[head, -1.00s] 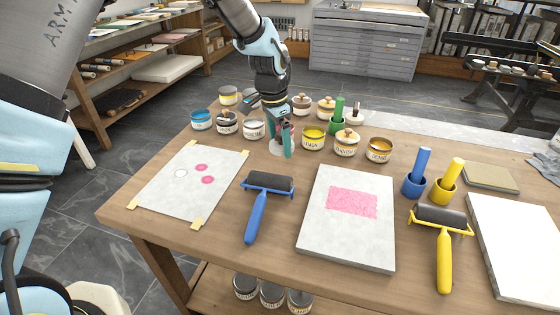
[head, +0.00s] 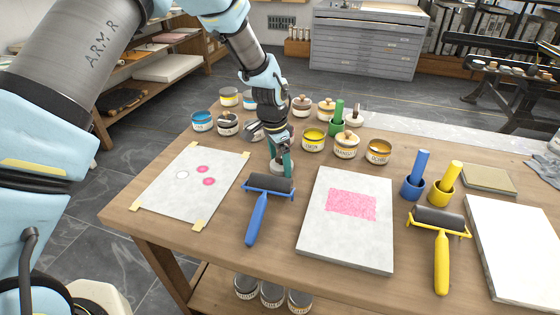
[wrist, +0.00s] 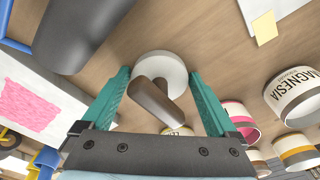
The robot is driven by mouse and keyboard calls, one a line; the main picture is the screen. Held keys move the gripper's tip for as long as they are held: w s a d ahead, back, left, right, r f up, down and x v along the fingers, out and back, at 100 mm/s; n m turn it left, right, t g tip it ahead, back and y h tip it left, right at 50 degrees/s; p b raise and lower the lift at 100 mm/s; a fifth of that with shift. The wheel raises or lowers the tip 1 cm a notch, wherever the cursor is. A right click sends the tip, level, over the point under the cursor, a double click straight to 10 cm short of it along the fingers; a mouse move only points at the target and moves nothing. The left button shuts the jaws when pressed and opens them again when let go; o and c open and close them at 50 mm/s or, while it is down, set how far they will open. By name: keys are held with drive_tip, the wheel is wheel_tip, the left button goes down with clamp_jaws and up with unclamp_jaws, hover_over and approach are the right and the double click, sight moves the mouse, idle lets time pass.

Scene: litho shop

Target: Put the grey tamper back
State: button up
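In the wrist view a grey-brown tamper (wrist: 158,102) with a stubby handle shows between my gripper's fingers. A pale round disc (wrist: 160,66) shows behind the handle; I cannot tell whether it is the tamper's foot or a holder. My gripper (wrist: 160,80) has its two teal fingers apart, with gaps on both sides of the handle. In the head view my gripper (head: 281,166) is low over the table, just behind the blue roller (head: 268,186), and hides most of the tamper.
Tins and jars, such as the yellow tin (head: 313,139), stand behind my gripper. A taped sheet (head: 165,188) lies left; a slab with a pink patch (head: 340,245) lies right. Blue (head: 412,187) and yellow (head: 441,192) cups hold coloured handles. A yellow roller (head: 440,220) lies farther right.

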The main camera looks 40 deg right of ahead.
sight(275, 165)
drive_tip(key=shift+o, duration=0.2)
wheel_tip(275, 165, up, 12)
drive_tip(key=a+b, duration=0.1)
drive_tip(key=b, duration=0.1)
drive_tip(key=w+a+r+n, duration=0.1)
drive_tip(key=w+a+n, duration=0.1)
drive_tip(key=w+a, duration=0.3)
drive_tip(key=w+a+r+n, duration=0.1)
drive_tip(key=w+a+n, duration=0.15)
drive_tip(key=a, duration=0.55)
drive_tip(key=w+a+r+n+t, duration=0.1)
drive_tip(key=w+a+n, duration=0.15)
drive_tip(key=a, duration=0.55)
drive_tip(key=w+a+r+n, duration=0.1)
drive_tip(key=a+n, duration=0.2)
drive_tip(key=a, duration=0.5)
drive_tip(key=s+a+n, duration=0.3)
drive_tip(key=a+n, duration=0.1)
drive_tip(key=a, duration=0.5)
drive_tip(key=s+a+n+y, duration=0.1)
drive_tip(key=s+a+n, duration=0.3)
drive_tip(key=a, duration=0.5)
drive_tip(key=shift+a+n+t, duration=0.35)
drive_tip(key=shift+n+t, duration=0.05)
drive_tip(key=shift+n, duration=0.3)
drive_tip(key=shift+f, duration=0.1)
